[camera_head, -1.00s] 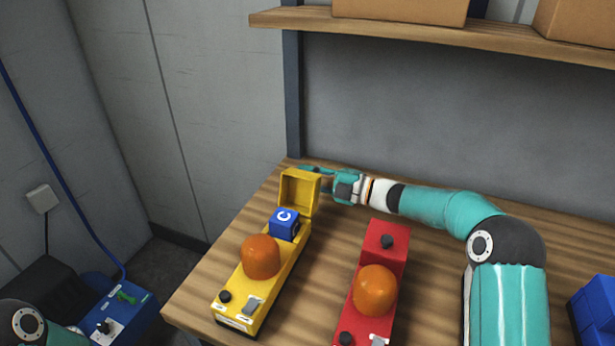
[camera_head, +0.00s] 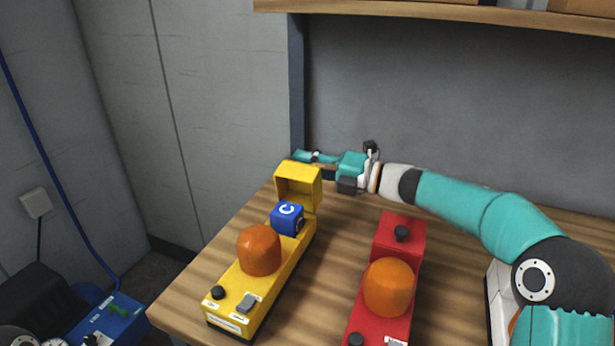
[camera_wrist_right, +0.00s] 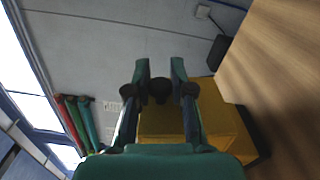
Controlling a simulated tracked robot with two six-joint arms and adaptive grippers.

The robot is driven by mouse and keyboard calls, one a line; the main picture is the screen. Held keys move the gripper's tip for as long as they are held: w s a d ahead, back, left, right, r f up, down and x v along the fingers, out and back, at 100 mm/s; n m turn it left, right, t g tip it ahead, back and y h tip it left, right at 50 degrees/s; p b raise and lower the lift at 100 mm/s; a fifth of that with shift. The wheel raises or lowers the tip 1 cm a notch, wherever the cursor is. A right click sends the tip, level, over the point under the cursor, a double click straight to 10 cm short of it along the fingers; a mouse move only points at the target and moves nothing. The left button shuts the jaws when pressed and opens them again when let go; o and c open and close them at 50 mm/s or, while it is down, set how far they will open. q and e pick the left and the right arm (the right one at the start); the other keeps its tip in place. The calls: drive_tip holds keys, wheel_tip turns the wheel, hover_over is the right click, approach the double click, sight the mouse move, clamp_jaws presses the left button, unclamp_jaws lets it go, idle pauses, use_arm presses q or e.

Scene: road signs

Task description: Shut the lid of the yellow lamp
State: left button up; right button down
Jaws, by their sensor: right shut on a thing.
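The yellow lamp (camera_head: 262,292) stands on the table with an orange dome near its middle. Its yellow lid (camera_head: 298,181) at the far end is raised and tilted, its hollow inside facing the front. A blue block marked C (camera_head: 287,217) sits in the lamp in front of the lid. My right gripper (camera_head: 308,157) is at the lid's back upper edge, its fingers partly hidden by it. In the right wrist view its two fingers (camera_wrist_right: 161,68) lie over the yellow lid (camera_wrist_right: 220,120), gripping it; the contact itself is hard to see. My left gripper is out of view.
A red lamp (camera_head: 387,287) with an orange dome stands to the right on the wooden table (camera_head: 330,255), below my right arm. A shelf (camera_head: 420,14) hangs on the wall above. A blue box with a green switch (camera_head: 112,318) is at lower left.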

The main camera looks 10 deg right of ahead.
drive_tip(key=shift+s+a+f+n+b, duration=0.1)
drive_tip(key=shift+s+a+n+b, duration=0.2)
drive_tip(key=shift+n, duration=0.2)
drive_tip(key=c, duration=1)
unclamp_jaws()
drive_tip(key=shift+s+d, duration=0.1)
drive_tip(key=shift+d, duration=0.05)
drive_tip(key=v, duration=1.1)
drive_tip(key=shift+s+d, duration=0.2)
drive_tip(key=shift+d, duration=0.15)
